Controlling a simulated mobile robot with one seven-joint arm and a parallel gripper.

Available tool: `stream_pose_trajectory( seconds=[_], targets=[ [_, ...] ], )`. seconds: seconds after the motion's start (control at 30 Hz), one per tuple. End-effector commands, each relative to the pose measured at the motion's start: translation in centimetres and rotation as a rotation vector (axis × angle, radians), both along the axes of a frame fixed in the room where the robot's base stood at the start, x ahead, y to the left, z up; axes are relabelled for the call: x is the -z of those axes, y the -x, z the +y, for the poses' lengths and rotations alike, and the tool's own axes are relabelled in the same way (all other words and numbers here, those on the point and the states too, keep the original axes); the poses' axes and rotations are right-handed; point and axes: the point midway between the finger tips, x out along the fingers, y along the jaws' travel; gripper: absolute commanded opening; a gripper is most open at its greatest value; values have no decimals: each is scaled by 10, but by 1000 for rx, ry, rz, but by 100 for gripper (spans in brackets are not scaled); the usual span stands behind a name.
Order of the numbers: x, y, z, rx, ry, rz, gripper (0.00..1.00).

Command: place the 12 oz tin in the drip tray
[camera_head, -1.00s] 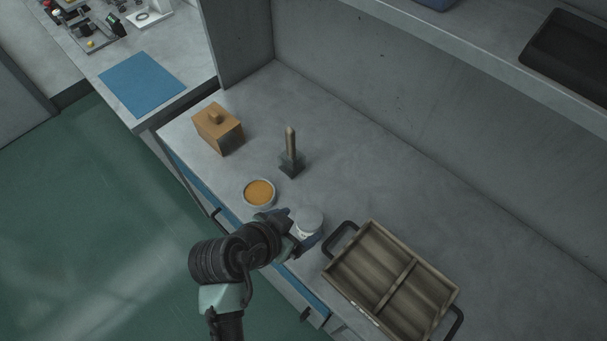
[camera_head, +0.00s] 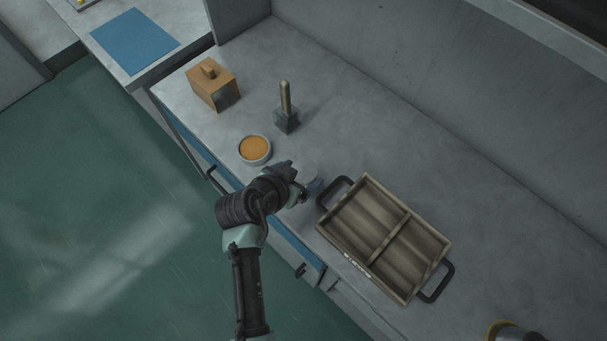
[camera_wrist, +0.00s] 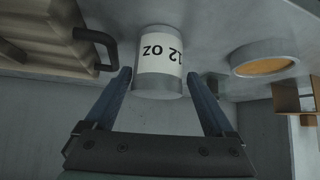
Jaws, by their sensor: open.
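The 12 oz tin (camera_wrist: 158,62) is a grey cylinder with a white "12 oz" label, upside down in the wrist view. My gripper (camera_wrist: 158,74) is open, with one blue finger on each side of the tin and small gaps visible. In the head view the tin (camera_head: 307,174) stands on the bench, mostly hidden behind my gripper (camera_head: 302,188). A wooden tray (camera_head: 405,222) with two empty-looking compartments and black handles lies to its right. Its label is too small to read, so I cannot tell whether it is the drip tray.
A bowl of orange-brown contents (camera_head: 254,149), a tamper-like tool (camera_head: 286,113) and a wooden box (camera_head: 212,86) stand left of the tin. A yellow-rimmed object (camera_head: 505,330) shows at the bottom right. The bench behind the tin and tray is clear.

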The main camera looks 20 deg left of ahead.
Motion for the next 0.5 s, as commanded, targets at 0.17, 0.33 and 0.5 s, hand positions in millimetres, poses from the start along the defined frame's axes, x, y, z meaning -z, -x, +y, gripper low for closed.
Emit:
stream_pose_trajectory(
  seconds=[0.17,0.33,0.5],
  targets=[
    [16,-17,-6,2,0,2,88],
    [29,-28,-7,1,0,1,88],
    [32,-32,-8,1,0,1,88]
  ],
)
